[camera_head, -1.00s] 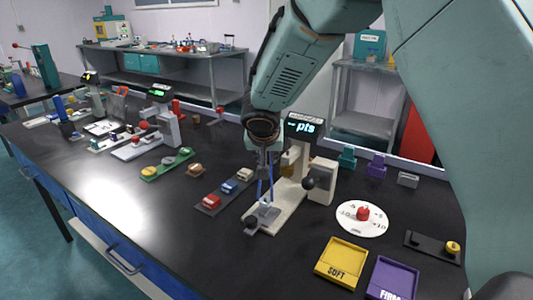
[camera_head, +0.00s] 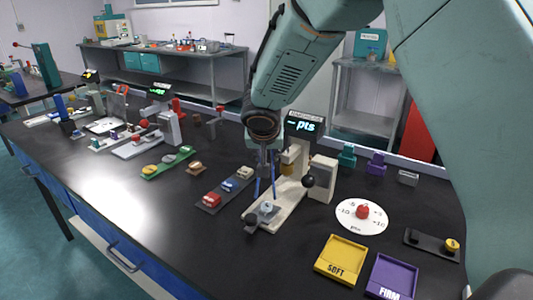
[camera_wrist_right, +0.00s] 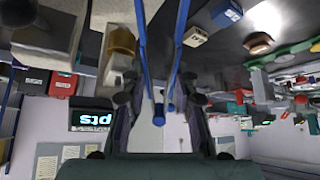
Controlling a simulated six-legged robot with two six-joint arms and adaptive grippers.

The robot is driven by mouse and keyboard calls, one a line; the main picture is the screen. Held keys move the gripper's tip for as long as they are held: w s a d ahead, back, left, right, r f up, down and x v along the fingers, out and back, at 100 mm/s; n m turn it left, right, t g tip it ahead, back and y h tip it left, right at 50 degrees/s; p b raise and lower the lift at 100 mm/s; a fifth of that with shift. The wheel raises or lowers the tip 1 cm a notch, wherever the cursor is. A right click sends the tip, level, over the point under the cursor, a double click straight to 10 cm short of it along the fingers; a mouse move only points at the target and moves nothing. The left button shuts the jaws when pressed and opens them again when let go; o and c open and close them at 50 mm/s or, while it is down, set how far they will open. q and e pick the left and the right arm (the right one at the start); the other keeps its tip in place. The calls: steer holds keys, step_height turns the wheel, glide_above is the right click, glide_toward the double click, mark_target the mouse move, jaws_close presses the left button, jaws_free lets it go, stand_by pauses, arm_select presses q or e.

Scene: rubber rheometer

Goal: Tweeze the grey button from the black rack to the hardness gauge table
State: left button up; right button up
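The grey button (camera_head: 267,207) sits on the low front table of the hardness gauge (camera_head: 285,203), a cream stand with a "pts" display. My right gripper (camera_head: 263,155) hangs above it, shut on blue tweezers (camera_head: 273,180). The right wrist view also shows the tweezers (camera_wrist_right: 181,35) between the gripper fingers (camera_wrist_right: 160,92). Their two legs are spread, one to each side of the button, and I see no firm hold on it. The black rack (camera_head: 433,250) at the right holds a yellow button (camera_head: 452,245). My left gripper is out of view.
A yellow SOFT tray (camera_head: 341,259) and a purple FIRM tray (camera_head: 392,279) lie at the front right. A round white dial (camera_head: 345,218) with a red knob lies behind them. A dark strip (camera_head: 208,208) with several coloured blocks lies left of the gauge.

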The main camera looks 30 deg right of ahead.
step_height(320, 180, up, 10)
steer(key=p, duration=0.6)
steer(key=shift+w, duration=0.1)
